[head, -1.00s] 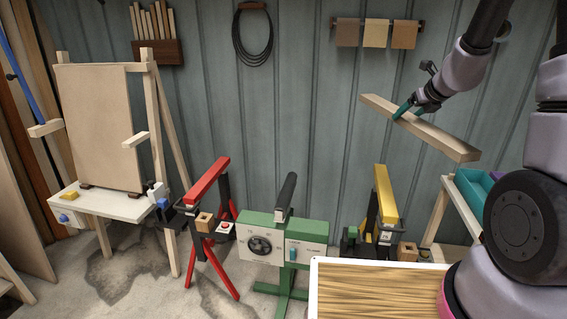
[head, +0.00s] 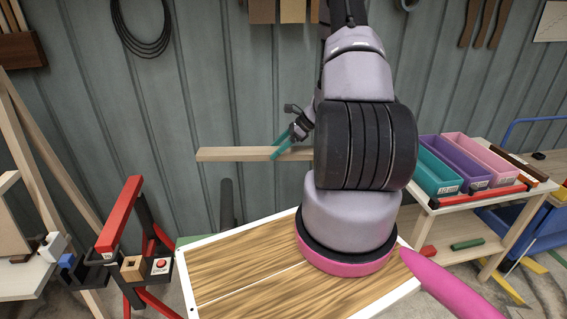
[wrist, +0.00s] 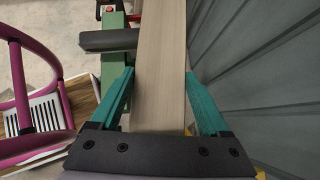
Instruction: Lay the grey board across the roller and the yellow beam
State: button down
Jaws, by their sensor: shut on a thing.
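The board (head: 232,154) is long, flat and pale grey-brown. My gripper (head: 277,148) is shut on it and holds it in the air in front of the wall; my arm hides its right part. In the wrist view the board (wrist: 160,35) runs lengthwise between the teal fingers (wrist: 159,78). The roller (head: 227,203) is a dark cylinder on a green stand (wrist: 112,60), below and left of the board in the head view. The roller also shows in the wrist view (wrist: 106,40), its end at the board's left edge. The yellow beam is not clearly visible now.
A red trestle (head: 120,215) stands left of the roller. A wooden-topped table with a white rim (head: 183,272) is in front. Coloured bins (head: 475,160) stand on a bench at right. The ribbed wall (wrist: 260,60) runs close along the board's right side.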

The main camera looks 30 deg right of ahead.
aim_at(290, 159)
jog(key=s+f+n, duration=0.1)
jog(key=s+f, duration=0.1)
jog(key=s+d+f+n+g, duration=0.1)
jog(key=s+f, duration=0.1)
jog(key=shift+s, duration=0.15)
notch_tip(290, 159, down, 8)
jog(key=shift+r, duration=0.2)
jog(key=shift+d+f, duration=0.1)
jog(key=shift+f, duration=0.5)
dwell(0.6)
grip_release()
